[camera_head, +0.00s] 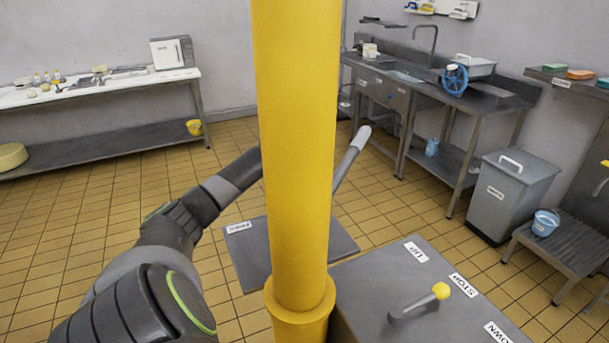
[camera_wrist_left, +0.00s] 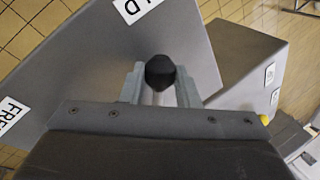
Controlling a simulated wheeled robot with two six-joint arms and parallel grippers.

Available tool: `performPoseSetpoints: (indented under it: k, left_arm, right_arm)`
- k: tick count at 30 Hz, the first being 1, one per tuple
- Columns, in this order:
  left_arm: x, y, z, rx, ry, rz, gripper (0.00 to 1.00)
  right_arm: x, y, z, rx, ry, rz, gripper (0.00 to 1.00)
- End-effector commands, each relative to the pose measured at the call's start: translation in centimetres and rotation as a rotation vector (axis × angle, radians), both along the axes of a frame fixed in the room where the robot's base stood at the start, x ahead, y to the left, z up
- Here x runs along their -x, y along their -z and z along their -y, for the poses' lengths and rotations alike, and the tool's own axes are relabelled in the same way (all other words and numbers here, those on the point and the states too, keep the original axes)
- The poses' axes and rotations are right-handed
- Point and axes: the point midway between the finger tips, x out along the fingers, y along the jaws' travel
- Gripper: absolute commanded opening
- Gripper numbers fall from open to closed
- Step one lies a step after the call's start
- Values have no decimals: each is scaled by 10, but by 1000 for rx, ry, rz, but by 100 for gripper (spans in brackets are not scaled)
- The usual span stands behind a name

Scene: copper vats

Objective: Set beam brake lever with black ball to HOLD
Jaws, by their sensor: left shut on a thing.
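The brake lever's black ball (camera_wrist_left: 160,70) shows in the left wrist view, between the two fingers of my left gripper (camera_wrist_left: 159,84). The gripper is shut on the lever, whose pale rod shows just below the ball. The lever is over a grey plate (camera_wrist_left: 90,70) with a partly cut-off FREE label (camera_wrist_left: 12,113) at left and a label ending in "LD" (camera_wrist_left: 135,8) at top. In the head view the plate (camera_head: 245,262) shows with its FREE label (camera_head: 237,228); the yellow post hides my left gripper and the ball. My right gripper is not in view.
A thick yellow post (camera_head: 295,130) stands in the middle of the head view. Right of it is a grey box (camera_head: 365,285) with UP, STOP and DOWN labels and a yellow-knobbed lever (camera_head: 420,303). A grey bar with a pale end (camera_head: 352,155) rises behind the post.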

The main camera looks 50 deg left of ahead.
Motion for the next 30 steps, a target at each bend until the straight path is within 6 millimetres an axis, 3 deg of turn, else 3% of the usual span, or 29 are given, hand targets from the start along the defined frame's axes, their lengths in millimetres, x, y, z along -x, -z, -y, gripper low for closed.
performPoseSetpoints:
  k: [7,8,13,23,30]
  left_arm:
    - [-1,-2,1,2,4,5,0]
    - [-1,-2,1,2,4,5,30]
    - [-1,-1,1,1,2,3,50]
    - [0,-3,-1,1,1,1,50]
    - [8,-34,-12,-4,0,2,50]
  right_arm:
    - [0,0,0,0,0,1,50]
    - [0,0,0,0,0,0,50]
    - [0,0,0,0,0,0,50]
    - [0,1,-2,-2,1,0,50]
    - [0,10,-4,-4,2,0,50]
